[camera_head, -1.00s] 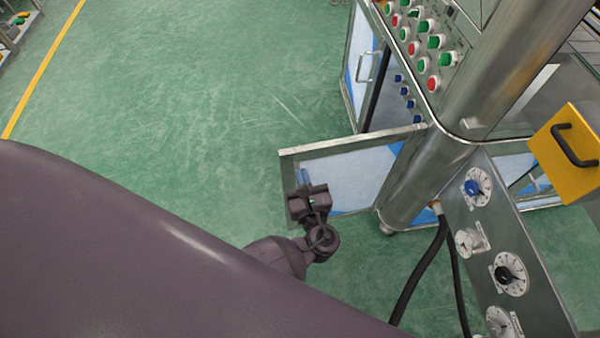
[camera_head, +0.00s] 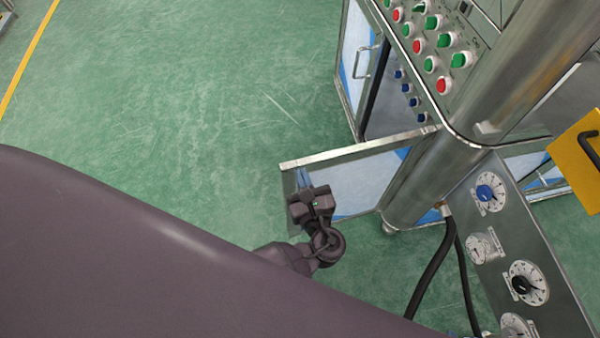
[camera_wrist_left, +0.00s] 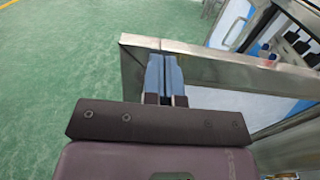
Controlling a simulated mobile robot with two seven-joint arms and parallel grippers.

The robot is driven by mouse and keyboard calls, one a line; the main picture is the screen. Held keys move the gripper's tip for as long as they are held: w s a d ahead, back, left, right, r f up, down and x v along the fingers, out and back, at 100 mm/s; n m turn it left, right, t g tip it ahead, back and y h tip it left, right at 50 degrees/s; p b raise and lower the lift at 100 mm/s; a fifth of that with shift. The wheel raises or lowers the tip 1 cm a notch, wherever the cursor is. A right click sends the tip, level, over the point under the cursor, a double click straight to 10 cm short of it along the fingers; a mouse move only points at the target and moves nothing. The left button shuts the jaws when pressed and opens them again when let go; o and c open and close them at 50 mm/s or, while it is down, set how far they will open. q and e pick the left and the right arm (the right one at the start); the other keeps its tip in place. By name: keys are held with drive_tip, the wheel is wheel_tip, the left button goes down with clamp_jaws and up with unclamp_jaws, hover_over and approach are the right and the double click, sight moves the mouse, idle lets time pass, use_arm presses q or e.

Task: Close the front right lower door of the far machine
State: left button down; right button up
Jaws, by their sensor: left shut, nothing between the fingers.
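The lower door (camera_head: 350,178) of the machine is a steel-framed clear panel, swung open and standing out to the left of the machine's round steel column (camera_head: 430,180). My left gripper (camera_head: 304,180) is shut and empty, at the near side of the door close to its free outer end. In the left wrist view, the blue fingers (camera_wrist_left: 165,75) are together in front of the door frame (camera_wrist_left: 215,65), near its left corner. Whether they touch the frame I cannot tell. My right gripper is in no view.
Another door with a handle (camera_head: 362,58) stands open further back. A panel of green and red buttons (camera_head: 430,40) is above it. A gauge panel (camera_head: 510,250), black hoses (camera_head: 432,270) and a yellow box (camera_head: 575,160) are at the right. Green floor (camera_head: 180,90) at the left is clear.

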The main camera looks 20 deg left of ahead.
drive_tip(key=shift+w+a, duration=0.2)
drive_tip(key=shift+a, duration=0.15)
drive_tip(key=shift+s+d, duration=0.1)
